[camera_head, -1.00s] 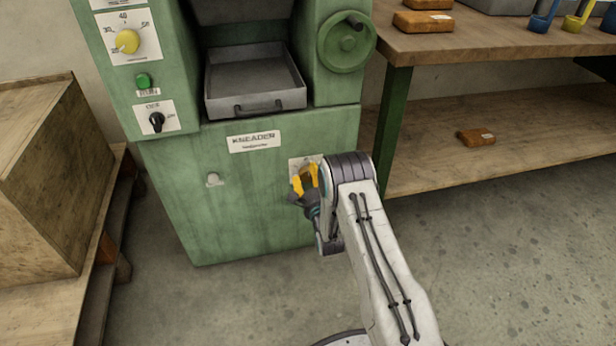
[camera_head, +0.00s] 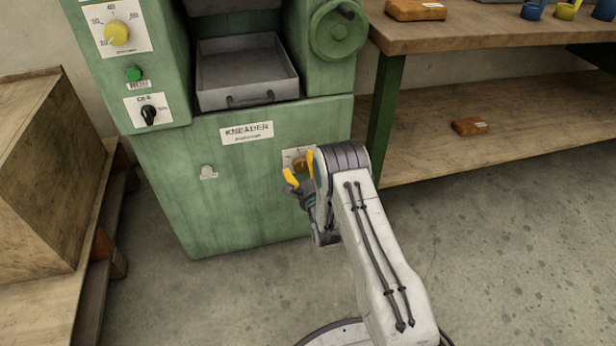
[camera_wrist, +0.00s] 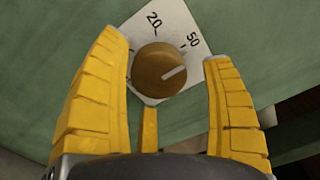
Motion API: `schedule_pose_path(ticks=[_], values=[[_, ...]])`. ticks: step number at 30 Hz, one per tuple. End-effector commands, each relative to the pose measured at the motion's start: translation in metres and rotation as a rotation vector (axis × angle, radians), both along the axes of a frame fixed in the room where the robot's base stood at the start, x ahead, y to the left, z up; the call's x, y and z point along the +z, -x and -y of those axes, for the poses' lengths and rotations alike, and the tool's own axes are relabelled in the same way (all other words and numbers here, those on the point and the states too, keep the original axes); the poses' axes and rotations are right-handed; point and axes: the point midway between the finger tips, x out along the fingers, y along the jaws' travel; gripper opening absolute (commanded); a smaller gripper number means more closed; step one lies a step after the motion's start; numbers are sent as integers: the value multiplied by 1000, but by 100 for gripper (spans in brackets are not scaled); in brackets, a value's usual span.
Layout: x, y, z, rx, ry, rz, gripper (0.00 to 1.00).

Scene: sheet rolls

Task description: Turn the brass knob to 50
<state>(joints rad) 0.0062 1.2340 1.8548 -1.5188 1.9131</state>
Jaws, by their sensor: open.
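The brass knob (camera_wrist: 158,70) sits on a white dial plate (camera_wrist: 178,22) marked 20 and 50 in the wrist view. Its pale pointer line points right and slightly up, below the 50 mark; any marks behind the fingers are hidden. My gripper (camera_wrist: 163,50) is open, one yellow finger left of the knob and the other right of it. No contact shows. In the head view, the knob (camera_head: 303,164) is partly hidden by my gripper (camera_head: 300,169) on the lower front of the green kneader (camera_head: 235,205).
A yellow knob (camera_head: 117,33), green button (camera_head: 133,74) and black switch (camera_head: 149,115) are on the upper left panel. A grey tray (camera_head: 248,98) juts out above. A wooden bench (camera_head: 460,40) stands right and a wooden crate (camera_head: 40,175) left. The floor at right is clear.

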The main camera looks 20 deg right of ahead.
Motion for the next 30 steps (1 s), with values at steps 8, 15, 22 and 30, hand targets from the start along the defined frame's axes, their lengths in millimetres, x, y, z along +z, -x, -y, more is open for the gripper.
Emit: schedule_pose_path(ticks=[8, 15, 22, 30], values=[[-1, 30, 0, -1, 0, -4, 74], [-1, 69, 0, -2, 0, -4, 74], [-1, 99, 1, -2, 0, -2, 74], [0, 116, 1, -3, 0, 0, 74]])
